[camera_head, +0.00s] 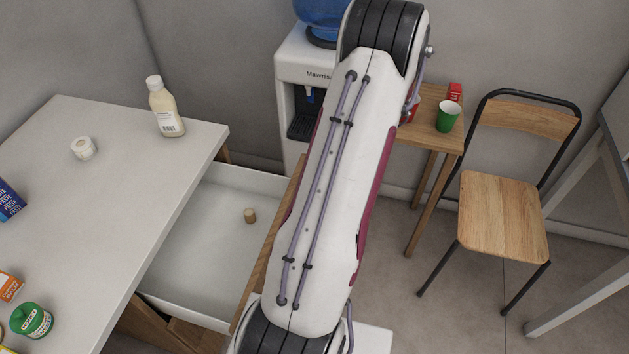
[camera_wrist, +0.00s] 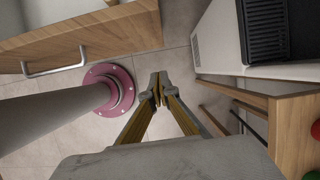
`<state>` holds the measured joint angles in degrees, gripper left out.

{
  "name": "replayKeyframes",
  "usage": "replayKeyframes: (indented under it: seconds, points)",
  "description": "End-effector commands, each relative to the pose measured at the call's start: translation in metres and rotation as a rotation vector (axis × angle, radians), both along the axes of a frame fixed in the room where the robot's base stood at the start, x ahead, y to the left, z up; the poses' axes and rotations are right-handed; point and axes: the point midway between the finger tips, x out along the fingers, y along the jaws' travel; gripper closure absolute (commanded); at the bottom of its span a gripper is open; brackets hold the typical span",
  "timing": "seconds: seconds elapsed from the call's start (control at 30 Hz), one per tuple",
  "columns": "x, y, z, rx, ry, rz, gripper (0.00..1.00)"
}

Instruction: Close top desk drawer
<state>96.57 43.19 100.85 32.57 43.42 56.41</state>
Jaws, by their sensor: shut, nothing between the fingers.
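The top desk drawer (camera_head: 210,235) stands pulled out from under the white desk (camera_head: 130,180), with a small cork-like piece (camera_head: 250,215) lying inside. Its wooden front is partly hidden behind my arm in the head view. In the wrist view a wooden drawer front (camera_wrist: 85,38) with a metal bar handle (camera_wrist: 55,66) is at the upper left. My gripper (camera_wrist: 158,88) is shut and empty, to the right of that front and apart from it. In the head view my gripper is not visible.
A white bottle (camera_head: 165,108), a white roll (camera_head: 83,148) and a green jar (camera_head: 32,320) are on the desk. A water dispenser (camera_head: 300,60), a small wooden table with a green cup (camera_head: 447,117) and a chair (camera_head: 503,215) stand beyond my arm. Floor between them is clear.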

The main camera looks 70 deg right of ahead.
Motion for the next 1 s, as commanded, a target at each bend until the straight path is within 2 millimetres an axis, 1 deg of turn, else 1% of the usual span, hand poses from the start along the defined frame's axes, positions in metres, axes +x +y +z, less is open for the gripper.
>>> replayKeyframes:
  seconds: [0.13, 0.47, 0.63, 0.77, 1.0]
  points:
    - [0.000, 0.000, 0.000, 0.010, 0.001, -0.027, 1.00]
    - [0.000, 0.000, 0.000, 0.011, 0.001, -0.028, 1.00]
    - [0.002, 0.000, -0.004, 0.012, 0.001, -0.027, 1.00]
    - [0.005, 0.001, -0.011, 0.012, 0.000, -0.027, 1.00]
    - [0.015, 0.001, -0.036, 0.014, 0.000, -0.027, 1.00]
